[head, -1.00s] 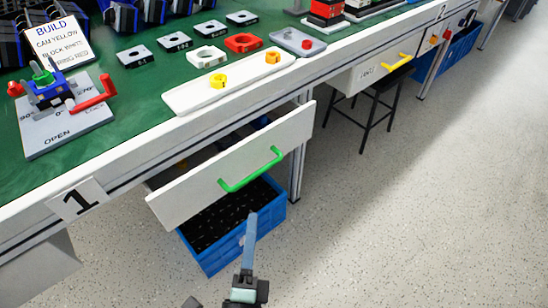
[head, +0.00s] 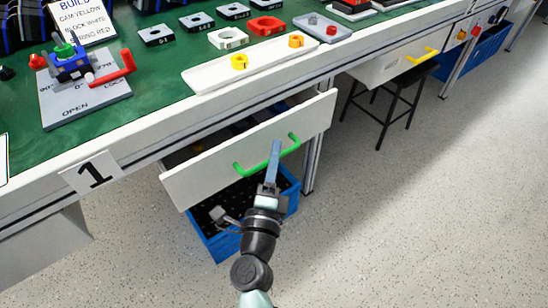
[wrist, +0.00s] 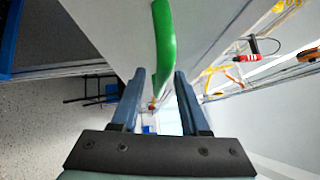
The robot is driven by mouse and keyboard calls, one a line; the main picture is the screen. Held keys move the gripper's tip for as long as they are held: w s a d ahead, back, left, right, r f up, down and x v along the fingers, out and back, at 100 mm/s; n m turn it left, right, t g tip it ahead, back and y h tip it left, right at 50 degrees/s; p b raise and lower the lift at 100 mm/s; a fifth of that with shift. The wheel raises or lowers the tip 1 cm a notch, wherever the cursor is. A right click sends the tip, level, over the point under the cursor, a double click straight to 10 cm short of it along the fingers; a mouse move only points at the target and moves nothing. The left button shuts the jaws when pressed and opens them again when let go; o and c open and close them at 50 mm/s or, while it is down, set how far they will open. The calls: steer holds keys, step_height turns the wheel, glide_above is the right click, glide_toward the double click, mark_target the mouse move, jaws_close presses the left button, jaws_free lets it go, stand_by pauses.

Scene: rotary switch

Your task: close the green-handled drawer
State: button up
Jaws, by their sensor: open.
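The drawer (head: 215,178) with the green handle (head: 243,170) stands pulled out from under the workbench, and its white front faces the aisle. Inside it, dark and blue items show partly. My gripper (head: 275,145) is in front of the drawer front, and its fingers overlap the right part of the green handle in the head view. In the wrist view, the two blue fingers (wrist: 160,74) are apart. The lower end of the green handle (wrist: 164,40) shows between their tips. I cannot tell whether they touch it.
A blue crate (head: 214,247) stands on the floor below the drawer. A drawer with a yellow handle (head: 421,56) and a black stool (head: 391,95) are to the right. The green-topped bench (head: 150,98) holds a switch fixture and parts. The right floor is clear.

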jaws_close()
stand_by(1.4)
